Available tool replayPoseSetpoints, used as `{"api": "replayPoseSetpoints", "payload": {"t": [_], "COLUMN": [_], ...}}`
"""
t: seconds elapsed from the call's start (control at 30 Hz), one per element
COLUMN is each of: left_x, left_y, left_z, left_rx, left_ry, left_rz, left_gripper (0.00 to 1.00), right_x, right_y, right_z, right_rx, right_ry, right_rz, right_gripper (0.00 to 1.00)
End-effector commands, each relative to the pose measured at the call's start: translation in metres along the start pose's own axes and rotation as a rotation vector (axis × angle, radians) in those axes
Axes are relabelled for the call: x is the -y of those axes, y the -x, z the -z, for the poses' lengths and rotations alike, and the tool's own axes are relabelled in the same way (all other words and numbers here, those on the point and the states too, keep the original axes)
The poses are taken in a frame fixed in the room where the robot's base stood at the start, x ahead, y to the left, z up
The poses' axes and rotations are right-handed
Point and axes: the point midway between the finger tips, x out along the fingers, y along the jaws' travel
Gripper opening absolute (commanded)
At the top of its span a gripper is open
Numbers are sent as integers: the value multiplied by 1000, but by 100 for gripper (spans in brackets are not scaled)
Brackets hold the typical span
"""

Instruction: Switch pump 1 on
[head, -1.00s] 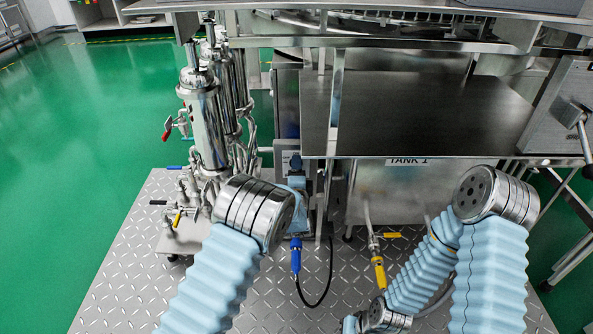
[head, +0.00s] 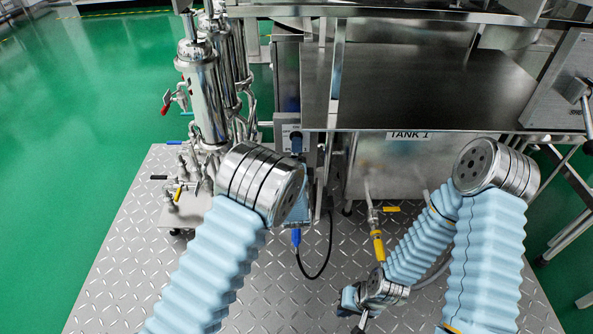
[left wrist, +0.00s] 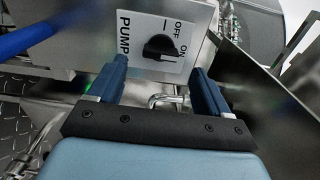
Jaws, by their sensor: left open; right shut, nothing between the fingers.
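A black rotary knob (left wrist: 160,47) sits on a white plate (left wrist: 134,52) lettered PUMP, OFF and ON. I cannot tell which mark it points to, and no pump number shows. The plate is on a grey box (head: 288,127) left of the tank marked TANK 1. My left gripper (left wrist: 159,82) is open, its two dark blue fingers pointing at the plate, one to each side and just below the knob, with nothing between them. In the head view my own arm mostly hides it. My right gripper (head: 352,304) is shut and empty, low over the metal floor plate.
Steel filter cylinders (head: 205,95) with valves stand at the left. A steel tabletop (head: 430,85) juts out above the tank (head: 400,175). A yellow-handled hose valve (head: 375,228) hangs before the tank.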

Motion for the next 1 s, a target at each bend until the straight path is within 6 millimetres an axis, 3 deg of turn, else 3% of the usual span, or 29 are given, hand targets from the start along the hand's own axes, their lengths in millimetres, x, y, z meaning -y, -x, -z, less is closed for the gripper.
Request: {"api": "replayPoseSetpoints", "payload": {"t": [0.2,0.4,1.0], "left_x": [0,0,-2], "left_y": [53,80,85], "left_z": [1,0,-2], "left_rx": [-2,0,2], "left_ry": [-1,0,6], "left_rz": [-2,-1,-7], "left_gripper": [79,79,79], "right_x": [0,0,0], "right_y": [1,1,1], "right_z": [0,0,0], "right_rx": [0,0,0], "right_ry": [0,0,0], "right_rz": [0,0,0], "right_gripper": [0,0,0]}}
